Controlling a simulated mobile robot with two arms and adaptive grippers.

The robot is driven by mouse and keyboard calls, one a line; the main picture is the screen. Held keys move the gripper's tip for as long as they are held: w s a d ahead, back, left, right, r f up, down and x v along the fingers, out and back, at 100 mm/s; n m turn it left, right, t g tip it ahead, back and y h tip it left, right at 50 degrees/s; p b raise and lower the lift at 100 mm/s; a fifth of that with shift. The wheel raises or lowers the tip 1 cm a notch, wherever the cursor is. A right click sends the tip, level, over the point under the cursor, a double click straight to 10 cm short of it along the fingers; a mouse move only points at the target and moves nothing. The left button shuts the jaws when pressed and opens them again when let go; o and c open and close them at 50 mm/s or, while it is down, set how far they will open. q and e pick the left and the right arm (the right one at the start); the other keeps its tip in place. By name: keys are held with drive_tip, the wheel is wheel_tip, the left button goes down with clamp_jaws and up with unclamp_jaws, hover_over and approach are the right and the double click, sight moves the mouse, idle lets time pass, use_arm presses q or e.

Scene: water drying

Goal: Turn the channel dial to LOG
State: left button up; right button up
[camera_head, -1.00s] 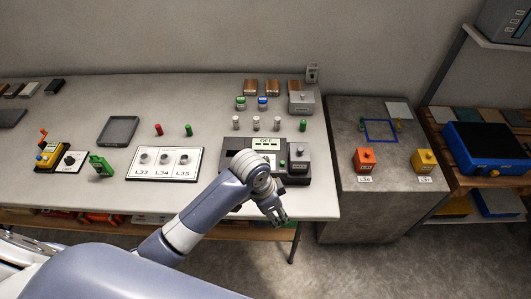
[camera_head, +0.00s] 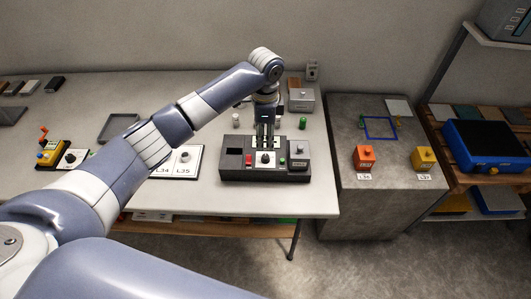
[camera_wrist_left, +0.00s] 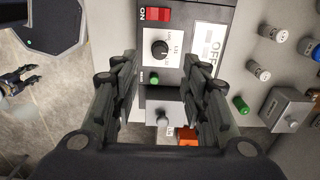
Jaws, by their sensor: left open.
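The dark console (camera_head: 238,175) stands near the table's front right edge. Its black channel dial (camera_head: 265,158) sits on a white plate, with small lettering around it that is too small to read. In the left wrist view the dial (camera_wrist_left: 160,48) lies ahead of the fingers, and a panel beside it reads OFF (camera_wrist_left: 211,45). My left gripper (camera_head: 266,137) is open and empty, pointing down just behind the dial in the head view and apart from it. Its two fingers (camera_wrist_left: 165,95) are spread in the wrist view. A dark gripper-like part (camera_wrist_left: 18,80), probably my right gripper, shows small at the left there.
A red switch (camera_head: 248,160) marked ON and a green button (camera_head: 282,162) flank the dial. A grey box with a knob (camera_head: 299,150) adjoins on the right. White pegs, a green peg (camera_head: 303,122) and another grey box (camera_head: 301,100) stand behind.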

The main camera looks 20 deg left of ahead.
sight(265, 156)
use_arm(q)
wheel_tip(265, 156, down, 9)
drive_tip(key=shift+p, duration=0.55)
clamp_jaws()
